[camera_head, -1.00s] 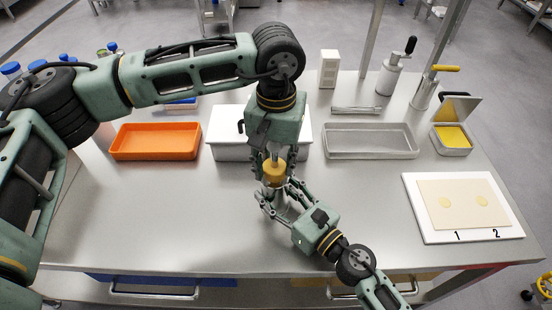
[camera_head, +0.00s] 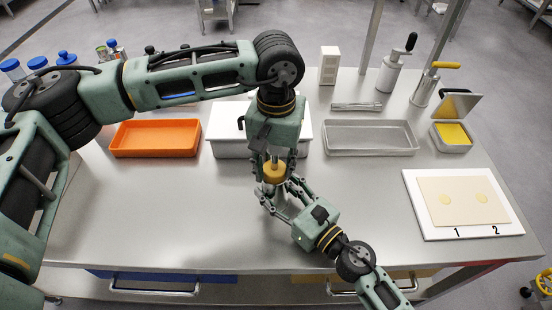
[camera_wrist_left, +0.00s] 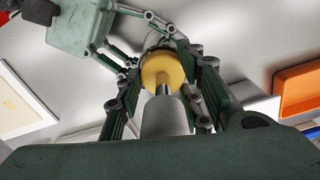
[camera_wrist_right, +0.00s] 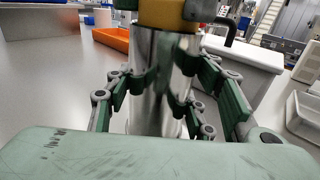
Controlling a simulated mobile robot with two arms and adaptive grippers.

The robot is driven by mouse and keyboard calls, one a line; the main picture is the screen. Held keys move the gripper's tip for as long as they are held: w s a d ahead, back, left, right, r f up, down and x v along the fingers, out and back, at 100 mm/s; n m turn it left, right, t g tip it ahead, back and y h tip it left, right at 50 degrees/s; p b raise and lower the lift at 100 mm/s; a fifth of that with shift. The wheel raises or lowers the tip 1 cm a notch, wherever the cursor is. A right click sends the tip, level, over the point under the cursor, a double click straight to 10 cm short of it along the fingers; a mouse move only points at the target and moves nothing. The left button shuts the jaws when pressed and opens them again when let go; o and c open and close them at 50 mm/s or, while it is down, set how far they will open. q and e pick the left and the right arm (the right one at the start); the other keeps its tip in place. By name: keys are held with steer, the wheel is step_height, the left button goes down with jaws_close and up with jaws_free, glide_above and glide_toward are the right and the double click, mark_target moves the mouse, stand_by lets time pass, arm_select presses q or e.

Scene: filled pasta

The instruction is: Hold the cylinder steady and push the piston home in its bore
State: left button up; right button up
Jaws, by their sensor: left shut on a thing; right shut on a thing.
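The yellow piston (camera_head: 274,173) is between the fingers of my left gripper (camera_head: 273,163), which points down from above. In the left wrist view the piston's round yellow head (camera_wrist_left: 160,68) shows with a metal rod on it, and the gripper is shut on it. The shiny metal cylinder (camera_wrist_right: 158,85) stands upright in my right gripper (camera_wrist_right: 165,95), which is shut around it. In the right wrist view the yellow part (camera_wrist_right: 165,13) is right at the cylinder's top. The bore is hidden, so I cannot tell how deep the piston is.
A white lidded box (camera_head: 226,148) stands behind the grippers. An orange tray (camera_head: 155,152) is to the left and a grey metal tray (camera_head: 370,153) to the right. A white board (camera_head: 420,222) with a dough sheet lies at the right. The front left of the table is clear.

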arm_select(q)
steer(key=shift+f, duration=0.45)
steer(key=o, duration=1.3)
steer(key=shift+c, duration=0.2)
step_height(320, 180, up, 12)
arm_select(e)
steer(key=o, duration=1.6)
steer(key=shift+c, duration=0.2)
